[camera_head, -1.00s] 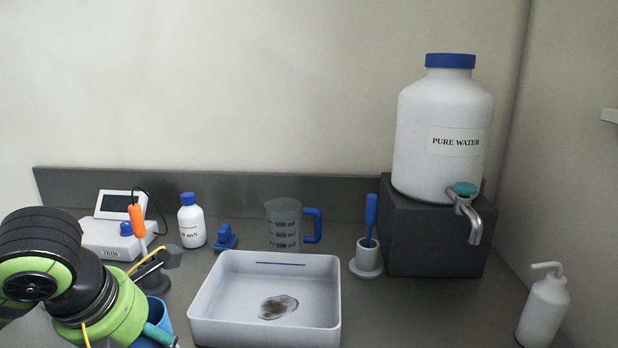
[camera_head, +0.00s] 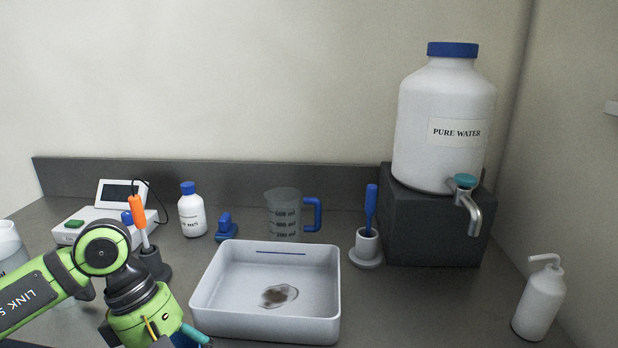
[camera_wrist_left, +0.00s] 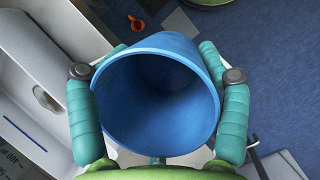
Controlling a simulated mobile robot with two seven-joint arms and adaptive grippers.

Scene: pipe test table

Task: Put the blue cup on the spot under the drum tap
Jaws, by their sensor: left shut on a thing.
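The blue cup (camera_wrist_left: 158,95) shows in the left wrist view with its open mouth toward the camera; it looks empty. The two teal fingers of my left gripper (camera_wrist_left: 158,100) are shut on its sides. In the head view my left gripper (camera_head: 190,338) is at the bottom edge, left of the white tray's front, and the cup is almost wholly out of sight there. The drum (camera_head: 443,125), labelled PURE WATER, stands on a dark block (camera_head: 430,228) at the right. Its metal tap (camera_head: 470,207) with a teal knob hangs over the block's front. No marked spot shows below it. My right gripper is not in view.
A white tray (camera_head: 213,300) with a brown puddle lies between my left gripper and the tap. A jug (camera_head: 283,215), a brush holder (camera_head: 366,247) and a bottle (camera_head: 192,212) stand behind. A wash bottle (camera_head: 540,300) stands far right. Table before the block is clear.

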